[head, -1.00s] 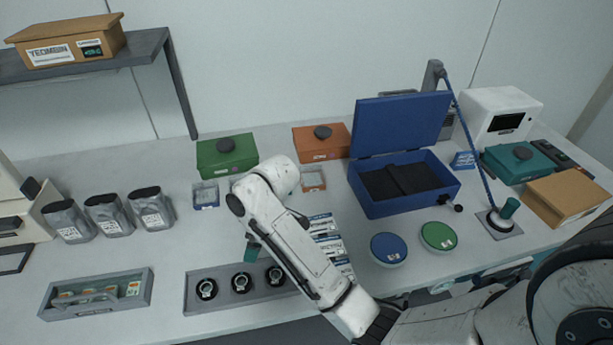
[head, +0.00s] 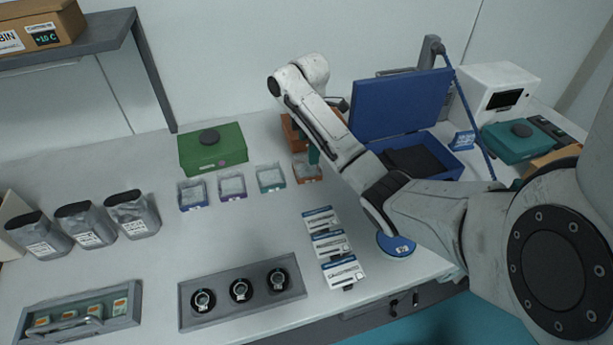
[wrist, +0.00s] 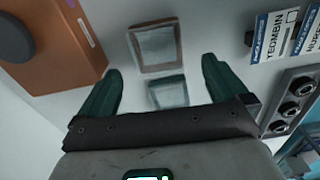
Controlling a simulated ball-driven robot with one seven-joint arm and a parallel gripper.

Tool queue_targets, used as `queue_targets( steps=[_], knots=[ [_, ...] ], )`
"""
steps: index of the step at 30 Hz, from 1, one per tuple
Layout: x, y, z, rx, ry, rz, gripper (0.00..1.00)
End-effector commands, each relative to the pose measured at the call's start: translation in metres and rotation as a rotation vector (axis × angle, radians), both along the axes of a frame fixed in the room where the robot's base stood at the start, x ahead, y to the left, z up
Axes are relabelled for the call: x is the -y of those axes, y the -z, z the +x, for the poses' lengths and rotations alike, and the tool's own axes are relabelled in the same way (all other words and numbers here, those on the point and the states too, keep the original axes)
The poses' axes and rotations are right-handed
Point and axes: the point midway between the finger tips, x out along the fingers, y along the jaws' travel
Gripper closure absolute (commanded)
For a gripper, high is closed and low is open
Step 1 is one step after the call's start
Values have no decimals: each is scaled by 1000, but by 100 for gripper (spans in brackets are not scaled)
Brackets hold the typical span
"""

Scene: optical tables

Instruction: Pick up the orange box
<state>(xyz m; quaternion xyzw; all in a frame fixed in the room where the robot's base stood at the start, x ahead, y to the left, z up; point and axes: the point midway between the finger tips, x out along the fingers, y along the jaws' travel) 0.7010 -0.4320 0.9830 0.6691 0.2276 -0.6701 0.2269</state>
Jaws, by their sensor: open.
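The orange box (head: 290,131), with a dark round knob on its lid, stands at the back of the table, partly hidden behind my arm in the head view. In the wrist view the box (wrist: 62,48) is at the upper left, outside the fingers. A small clear-topped tray with an orange-brown rim (head: 307,171) lies in front of it and also shows in the wrist view (wrist: 155,65). My gripper (wrist: 161,68) has its green fingers spread and empty, above the small trays. In the head view its fingers (head: 313,154) are in front of the orange box, largely covered by the arm.
A green box (head: 215,153) stands left of the orange box, and an open blue case (head: 440,165) stands right. Several small trays (head: 232,187) are in a row. Labelled cards (head: 328,245) and a grey holder (head: 240,315) lie nearer.

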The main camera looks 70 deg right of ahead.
Motion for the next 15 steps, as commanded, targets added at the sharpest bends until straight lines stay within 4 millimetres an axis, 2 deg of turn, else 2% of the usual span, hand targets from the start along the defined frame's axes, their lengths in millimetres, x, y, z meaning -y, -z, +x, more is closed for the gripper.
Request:
queue_targets(
  steps=[1, 3, 10, 15],
  knots=[
    [-1, 14, 0, 0, 0, 1, 0],
    [-1, 22, 1, 2, -1, 1, 0],
    [0, 32, 1, -1, 0, 1, 0],
    [2, 55, 4, -3, 1, 2, 0]
  ],
)
